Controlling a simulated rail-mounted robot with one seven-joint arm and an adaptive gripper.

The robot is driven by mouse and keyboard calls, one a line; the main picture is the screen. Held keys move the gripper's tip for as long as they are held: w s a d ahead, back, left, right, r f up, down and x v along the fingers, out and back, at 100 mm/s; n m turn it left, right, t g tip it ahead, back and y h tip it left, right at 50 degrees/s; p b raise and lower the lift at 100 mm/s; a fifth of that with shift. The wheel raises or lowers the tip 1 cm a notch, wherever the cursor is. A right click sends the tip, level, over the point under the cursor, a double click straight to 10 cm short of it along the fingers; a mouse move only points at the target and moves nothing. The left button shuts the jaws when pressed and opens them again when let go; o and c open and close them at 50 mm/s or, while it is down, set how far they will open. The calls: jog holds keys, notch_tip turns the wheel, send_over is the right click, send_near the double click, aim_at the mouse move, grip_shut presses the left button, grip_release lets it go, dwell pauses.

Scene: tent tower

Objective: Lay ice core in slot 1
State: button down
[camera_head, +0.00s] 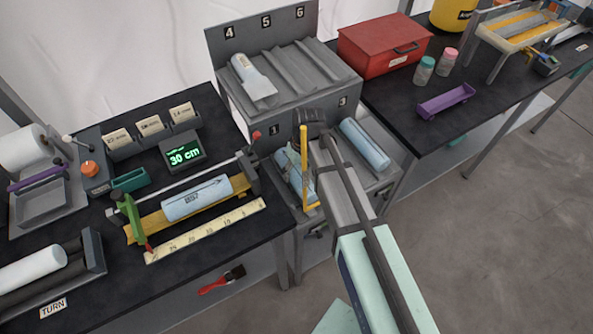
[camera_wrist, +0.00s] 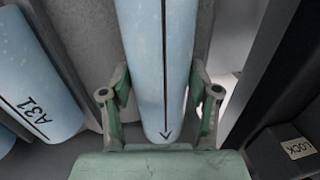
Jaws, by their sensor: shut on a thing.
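My gripper (camera_wrist: 162,102) is shut on a pale blue ice core (camera_wrist: 153,50), with one green finger on each side of it. The core has a dark lengthwise line ending in an arrowhead near its end. In the head view, a blue core (camera_head: 291,172) lies low at the compartment marked 1 of the grey rack (camera_head: 272,126), partly covered by my arm and a yellow bar. My gripper's fingers are hidden there. I cannot tell whether the core rests fully on the slot floor.
Another core (camera_head: 365,145) lies at slot 3; a core marked A31 (camera_wrist: 38,95) is left of the held one in the wrist view. A core (camera_head: 197,198) lies on the yellow measuring cradle. A red box (camera_head: 384,42) stands behind. A LOCK block (camera_wrist: 292,148) is at right.

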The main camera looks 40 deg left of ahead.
jog(key=shift+f, duration=0.25)
dwell(0.4)
jog(key=shift+c, duration=1)
grip_release()
notch_tip(320, 180, up, 12)
jog(key=w, duration=0.1)
jog(key=shift+w+d, duration=0.35)
jog(key=shift+f, duration=0.1)
